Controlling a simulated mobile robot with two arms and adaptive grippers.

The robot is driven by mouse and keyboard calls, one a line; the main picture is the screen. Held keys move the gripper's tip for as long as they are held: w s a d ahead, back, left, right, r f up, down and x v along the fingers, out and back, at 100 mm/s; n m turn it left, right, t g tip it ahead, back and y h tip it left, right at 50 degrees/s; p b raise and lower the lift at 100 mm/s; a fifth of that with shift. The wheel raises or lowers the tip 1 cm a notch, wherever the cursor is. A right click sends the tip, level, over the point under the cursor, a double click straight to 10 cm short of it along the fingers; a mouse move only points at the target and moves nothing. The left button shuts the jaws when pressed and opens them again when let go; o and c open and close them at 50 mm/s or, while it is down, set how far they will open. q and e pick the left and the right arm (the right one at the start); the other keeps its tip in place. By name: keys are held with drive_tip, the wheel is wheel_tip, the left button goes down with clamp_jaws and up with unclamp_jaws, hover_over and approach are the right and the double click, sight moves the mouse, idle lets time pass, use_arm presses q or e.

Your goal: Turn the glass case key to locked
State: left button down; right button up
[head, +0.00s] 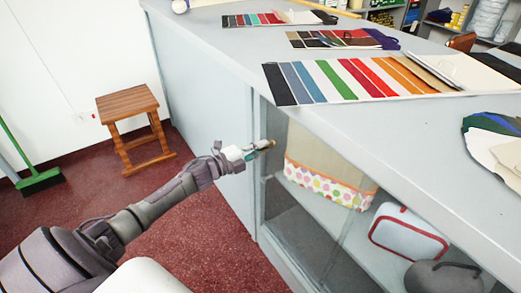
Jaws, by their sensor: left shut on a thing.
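The glass case (302,226) is built into the front of the grey counter, with a glass pane in a grey frame. The key (270,143) shows as a small brass-coloured piece at the upper left of the case front. My left gripper (258,148) reaches it from the left and is shut on it. The fingers cover most of the key, so its turn angle cannot be told. The lock behind it is hidden. My right gripper is not in view.
Colour swatch cards (345,80) lie on the counter top (230,45). A wooden stool (127,104) and a green broom (40,180) stand at the left.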

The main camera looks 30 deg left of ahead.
use_arm(q)
drive_tip(key=shift+m, duration=0.6)
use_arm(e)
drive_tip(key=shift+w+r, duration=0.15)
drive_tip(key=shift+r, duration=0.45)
use_arm(q)
drive_tip(key=c, duration=1.3)
unclamp_jaws()
drive_tip(key=shift+s, duration=0.15)
drive_tip(key=v, duration=1.1)
drive_tip(key=shift+s+a, duration=0.2)
drive_tip(key=shift+s, duration=0.15)
drive_tip(key=shift+f, duration=0.2)
